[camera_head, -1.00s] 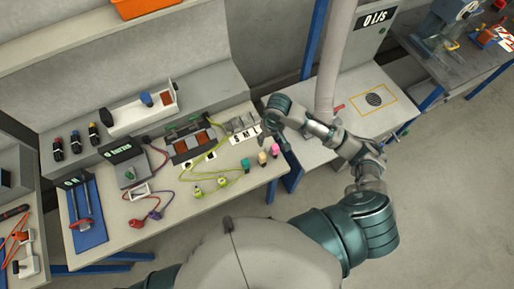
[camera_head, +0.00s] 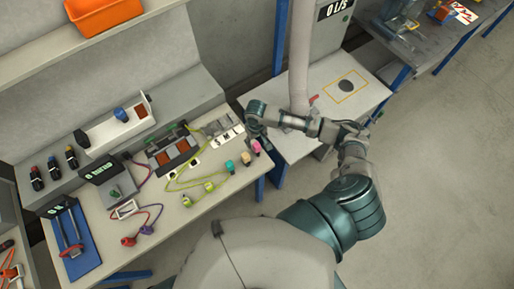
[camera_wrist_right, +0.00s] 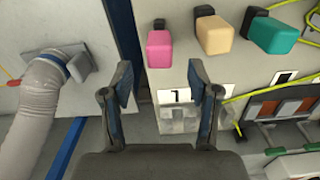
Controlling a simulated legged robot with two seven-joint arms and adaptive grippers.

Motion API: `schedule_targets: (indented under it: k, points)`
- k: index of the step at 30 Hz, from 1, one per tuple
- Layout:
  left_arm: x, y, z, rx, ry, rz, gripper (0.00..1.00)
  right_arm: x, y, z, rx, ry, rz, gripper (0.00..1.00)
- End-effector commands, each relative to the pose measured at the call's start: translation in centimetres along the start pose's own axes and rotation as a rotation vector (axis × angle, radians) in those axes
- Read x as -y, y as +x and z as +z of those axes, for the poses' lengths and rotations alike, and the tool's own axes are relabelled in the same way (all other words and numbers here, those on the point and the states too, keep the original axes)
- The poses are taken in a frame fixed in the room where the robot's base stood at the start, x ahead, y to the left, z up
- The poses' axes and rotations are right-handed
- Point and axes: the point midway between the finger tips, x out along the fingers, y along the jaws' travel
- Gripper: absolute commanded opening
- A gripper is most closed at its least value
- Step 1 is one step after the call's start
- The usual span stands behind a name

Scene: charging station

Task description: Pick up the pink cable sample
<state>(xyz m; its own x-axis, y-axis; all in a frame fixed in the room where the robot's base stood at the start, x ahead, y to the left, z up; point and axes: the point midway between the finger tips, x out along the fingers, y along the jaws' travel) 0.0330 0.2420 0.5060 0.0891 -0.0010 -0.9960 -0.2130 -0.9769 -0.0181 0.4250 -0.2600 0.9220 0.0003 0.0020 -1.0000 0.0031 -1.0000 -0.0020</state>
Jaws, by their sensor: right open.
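The pink cable sample (camera_head: 256,146) stands near the right end of the workbench, beside the beige sample (camera_head: 245,159) and the teal sample (camera_head: 230,166). In the right wrist view the pink sample (camera_wrist_right: 159,48) lies ahead of the fingers, above the gap between them, with the beige sample (camera_wrist_right: 213,34) and teal sample (camera_wrist_right: 271,35) to its right. My right gripper (camera_wrist_right: 160,88) is open and empty, apart from the pink sample. In the head view my right gripper (camera_head: 257,134) is at the bench's right end, close to the pink sample. My left gripper is not in view.
The workbench (camera_head: 178,228) also holds a device with yellow-green cables (camera_head: 173,150), purple cables, red plugs (camera_head: 129,241) and a blue mat (camera_head: 75,245). A ribbed grey hose (camera_wrist_right: 40,100) and a second table (camera_head: 325,115) lie beyond a gap beside the bench.

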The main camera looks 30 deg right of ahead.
Motion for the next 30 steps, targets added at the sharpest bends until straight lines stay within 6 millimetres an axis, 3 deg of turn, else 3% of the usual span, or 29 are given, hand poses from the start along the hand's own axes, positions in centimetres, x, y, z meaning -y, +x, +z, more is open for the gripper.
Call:
schedule_targets:
  k: [9, 17, 19, 25, 30]
  points:
    - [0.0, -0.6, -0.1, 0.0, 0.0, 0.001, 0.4, -0.3, 4.5, 0.3, 0.003, 0.001, 0.001, 0.6]
    - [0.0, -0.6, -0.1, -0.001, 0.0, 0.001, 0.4, -0.3, 5.0, 0.3, 0.001, -0.001, 0.0, 0.6]
    - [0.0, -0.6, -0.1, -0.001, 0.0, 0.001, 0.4, -0.3, 5.0, 0.3, 0.001, -0.001, 0.0, 0.5]
    - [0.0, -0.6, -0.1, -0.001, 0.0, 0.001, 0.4, -0.4, 5.0, 0.3, 0.001, -0.001, 0.0, 0.0]
    - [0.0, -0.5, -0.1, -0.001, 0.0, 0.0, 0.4, -0.4, 4.9, 0.3, 0.001, -0.001, 0.0, 0.0]
